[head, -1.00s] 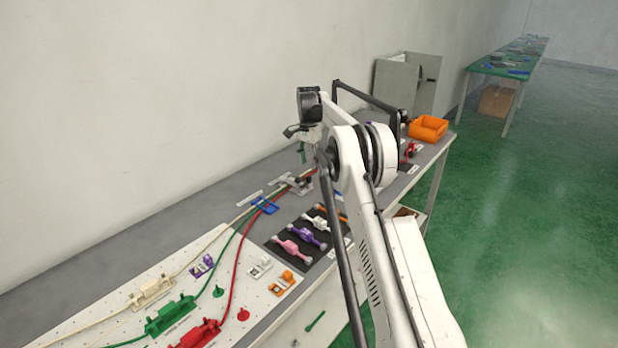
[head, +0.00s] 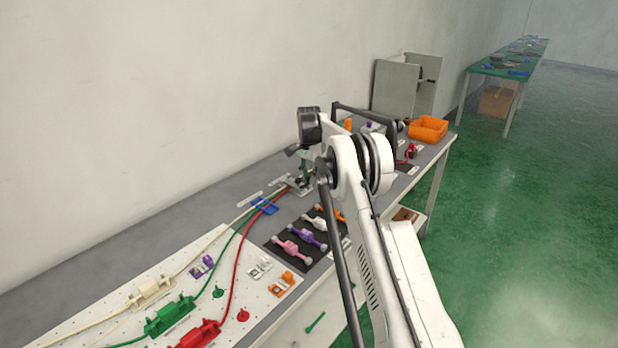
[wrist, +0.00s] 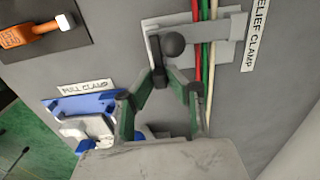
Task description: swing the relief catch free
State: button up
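The relief clamp (wrist: 218,52) is a light grey plate fixture labelled RELIEF CLAMP, with red, green and cream cables running across it. A dark ball knob (wrist: 173,43) stands at its left part in the wrist view. My gripper (wrist: 160,77) has green-sided fingers whose dark tips come together just below the knob, close to a dark lever-like piece. I cannot tell whether the tips touch it or any of it lies between them. In the head view my gripper (head: 303,178) is low over the fixture, which my arm partly hides.
A blue and white pull clamp (wrist: 88,125) sits to the left in the wrist view, and an orange handle (wrist: 35,32) at its upper left.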

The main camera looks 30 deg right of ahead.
grip_shut()
jog(key=shift+n, duration=0.3)
jog(key=n+b, duration=0.1)
jog(key=n, duration=0.1)
jog(key=shift+n, duration=0.4)
jog(key=n+b, duration=0.1)
jog(key=n, duration=0.9)
jog(key=shift+n+b, duration=0.3)
jog(key=shift+n, duration=1.9)
